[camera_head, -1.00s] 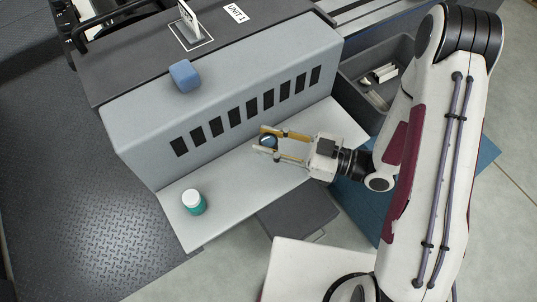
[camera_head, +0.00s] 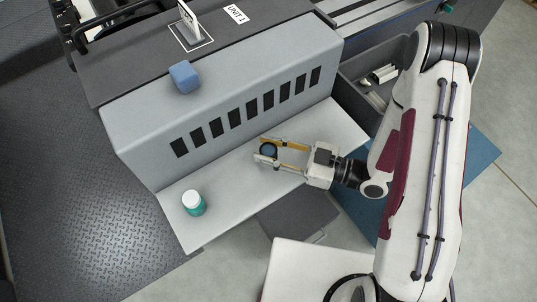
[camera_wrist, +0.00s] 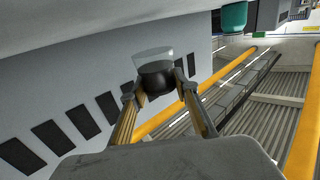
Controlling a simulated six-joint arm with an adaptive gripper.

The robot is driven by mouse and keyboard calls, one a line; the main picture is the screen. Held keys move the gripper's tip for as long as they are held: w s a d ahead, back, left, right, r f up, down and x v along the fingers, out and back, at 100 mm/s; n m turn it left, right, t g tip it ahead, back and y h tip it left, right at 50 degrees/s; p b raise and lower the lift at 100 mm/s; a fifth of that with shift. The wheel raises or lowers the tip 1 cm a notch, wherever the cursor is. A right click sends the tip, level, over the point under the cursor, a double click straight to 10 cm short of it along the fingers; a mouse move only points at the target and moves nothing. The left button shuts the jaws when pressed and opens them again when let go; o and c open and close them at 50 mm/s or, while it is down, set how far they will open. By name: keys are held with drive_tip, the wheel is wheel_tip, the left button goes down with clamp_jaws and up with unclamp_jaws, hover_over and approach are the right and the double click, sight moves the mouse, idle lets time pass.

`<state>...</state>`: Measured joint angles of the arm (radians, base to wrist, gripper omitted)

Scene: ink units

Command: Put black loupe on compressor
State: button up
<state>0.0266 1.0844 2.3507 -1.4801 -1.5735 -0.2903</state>
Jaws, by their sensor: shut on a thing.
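The black loupe (camera_wrist: 155,72), with a clear upper part, is pinched between the fingertips of my gripper (camera_wrist: 158,90) in the wrist view. In the head view the loupe (camera_head: 268,150) looks dark and bluish between the yellowish fingers of my gripper (camera_head: 267,149). The gripper is over the pale ledge (camera_head: 235,188), in front of the vented face; its exact height is unclear. The grey housing with a row of black vents (camera_head: 140,125) stands behind the ledge. No label names the compressor, so I cannot tell for sure which part it is.
A blue block (camera_head: 184,76) sits on the housing top. A teal jar with white lid (camera_head: 194,203) stands at the ledge's left end. A dark bin (camera_head: 352,82) with items is at right.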

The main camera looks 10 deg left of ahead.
drive_tip(key=shift+f, duration=1.8)
drive_tip(key=shift+f, duration=0.1)
drive_tip(key=o, duration=1.1)
drive_tip(key=shift+s+d+r, duration=0.1)
drive_tip(key=shift+s+d, duration=0.15)
drive_tip(key=shift+d, duration=1.75)
drive_tip(key=shift+s+d+r, duration=0.1)
drive_tip(key=shift+s+d, duration=0.1)
drive_tip(key=shift+d, duration=1.75)
drive_tip(key=shift+s+d+r, duration=0.1)
drive_tip(key=shift+s+d, duration=0.15)
drive_tip(key=shift+d, duration=1.75)
